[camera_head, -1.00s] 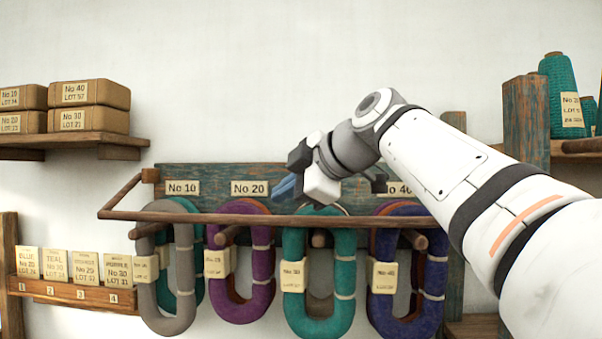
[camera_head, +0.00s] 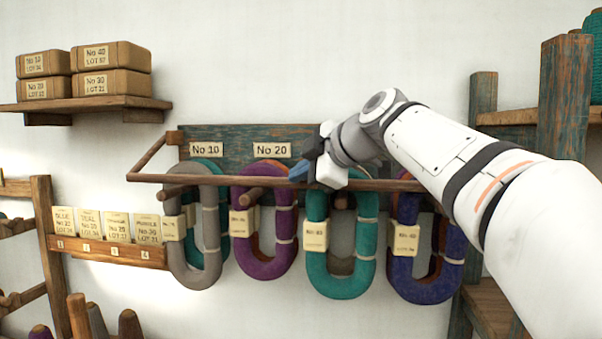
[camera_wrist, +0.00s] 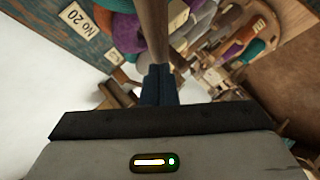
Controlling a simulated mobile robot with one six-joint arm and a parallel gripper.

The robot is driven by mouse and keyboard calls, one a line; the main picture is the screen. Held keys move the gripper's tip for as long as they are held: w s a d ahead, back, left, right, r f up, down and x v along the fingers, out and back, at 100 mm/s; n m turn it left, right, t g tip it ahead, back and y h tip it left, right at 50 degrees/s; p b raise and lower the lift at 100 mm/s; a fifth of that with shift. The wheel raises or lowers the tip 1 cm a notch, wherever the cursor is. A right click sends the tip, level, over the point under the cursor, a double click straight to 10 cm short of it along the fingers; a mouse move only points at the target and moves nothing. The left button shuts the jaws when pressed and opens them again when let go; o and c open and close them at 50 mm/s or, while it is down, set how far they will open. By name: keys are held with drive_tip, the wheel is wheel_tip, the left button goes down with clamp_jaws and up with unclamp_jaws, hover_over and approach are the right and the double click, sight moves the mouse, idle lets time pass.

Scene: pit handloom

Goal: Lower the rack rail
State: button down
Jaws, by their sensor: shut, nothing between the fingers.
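The rack rail (camera_head: 224,181) is a thin wooden bar running level across the front of the hank rack, joined to it by a slanting side arm (camera_head: 148,158) at the left. My gripper (camera_head: 298,172) is shut and empty. Its blue fingertips appear at the rail's upper edge, right of the No 20 label (camera_head: 272,150). In the wrist view the shut blue fingers (camera_wrist: 158,78) overlap the end of the visible rail (camera_wrist: 154,35). I cannot tell whether they touch it. My wrist hides part of the backboard and the labels further right.
Grey (camera_head: 208,250), purple (camera_head: 265,265), teal (camera_head: 340,285) and dark blue (camera_head: 425,285) hanks hang behind and below the rail. A shelf with wrapped parcels (camera_head: 110,57) is at upper left. A card ledge (camera_head: 110,250) is at left, and a post (camera_head: 565,100) stands at right.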

drive_tip(key=shift+w+f+n+t+b, duration=0.2)
drive_tip(key=shift+f+b, duration=0.45)
drive_tip(key=shift+b, duration=0.65)
drive_tip(key=shift+w+f+n+t+b, duration=0.25)
drive_tip(key=shift+f+b, duration=0.35)
drive_tip(key=shift+b, duration=0.65)
drive_tip(key=shift+s+r, duration=0.1)
drive_tip(key=shift+r, duration=0.1)
drive_tip(key=shift+s+r, duration=0.2)
drive_tip(key=shift+s, duration=0.05)
drive_tip(key=s+a+r+b+v, duration=0.1)
drive_tip(key=b+v, duration=0.1)
drive_tip(key=v, duration=1)
drive_tip(key=shift+s+a, duration=0.2)
drive_tip(key=shift+s, duration=0.05)
